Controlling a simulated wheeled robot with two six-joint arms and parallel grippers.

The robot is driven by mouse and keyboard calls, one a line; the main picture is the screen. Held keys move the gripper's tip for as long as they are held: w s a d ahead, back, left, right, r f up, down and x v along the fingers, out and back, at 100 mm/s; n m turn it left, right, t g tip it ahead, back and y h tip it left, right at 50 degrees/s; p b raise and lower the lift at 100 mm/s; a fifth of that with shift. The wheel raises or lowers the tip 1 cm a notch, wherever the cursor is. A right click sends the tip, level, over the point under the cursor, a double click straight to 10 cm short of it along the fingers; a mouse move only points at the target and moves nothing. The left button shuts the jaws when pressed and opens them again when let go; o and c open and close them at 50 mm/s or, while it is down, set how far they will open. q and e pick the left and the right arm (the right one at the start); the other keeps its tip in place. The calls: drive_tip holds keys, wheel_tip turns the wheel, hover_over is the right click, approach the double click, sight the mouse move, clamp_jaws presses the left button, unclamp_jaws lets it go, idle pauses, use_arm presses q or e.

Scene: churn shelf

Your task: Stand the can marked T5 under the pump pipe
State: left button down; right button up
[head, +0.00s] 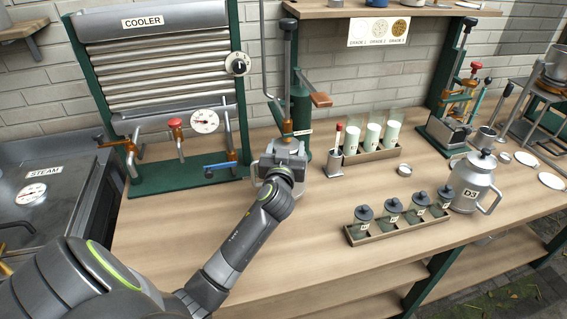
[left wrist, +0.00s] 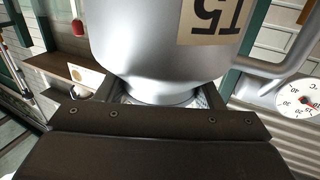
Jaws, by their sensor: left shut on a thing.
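The can marked T5 (left wrist: 165,45) is silver metal with a side handle and fills the top of the left wrist view, its label inverted there. My left gripper (head: 283,150) is shut on it; its fingers (left wrist: 160,95) sit on both sides of the can's narrower part. In the head view the gripper hides most of the can. The pump (head: 300,105) has a green body, a tall grey lever and a wooden grip. Its bent grey pipe (head: 265,75) is at its left. The gripper is in front of and below the pump; I cannot tell whether the can is directly under the pipe.
The cooler (head: 155,75), with taps and a gauge, stands left of the pump. A rack of milk glasses (head: 372,155) and a rack of small lidded jars (head: 400,228) are on the right. Can D3 (head: 470,185) stands beyond. The front middle of the bench is clear.

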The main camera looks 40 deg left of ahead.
sight(289, 146)
use_arm(q)
drive_tip(key=shift+w+a+r, duration=0.25)
drive_tip(key=shift+w, duration=0.3)
drive_tip(key=shift+f+b, duration=1.4)
drive_tip(key=shift+f, duration=0.4)
drive_tip(key=shift+r, duration=0.1)
drive_tip(key=c, duration=0.8)
unclamp_jaws()
drive_tip(key=shift+s+f, duration=0.1)
drive_tip(key=shift+f, duration=0.2)
drive_tip(key=shift+c, duration=0.2)
drive_tip(key=o, duration=0.5)
drive_tip(key=shift+s+r, duration=0.1)
drive_tip(key=shift+c, duration=0.2)
drive_tip(key=shift+d, duration=0.1)
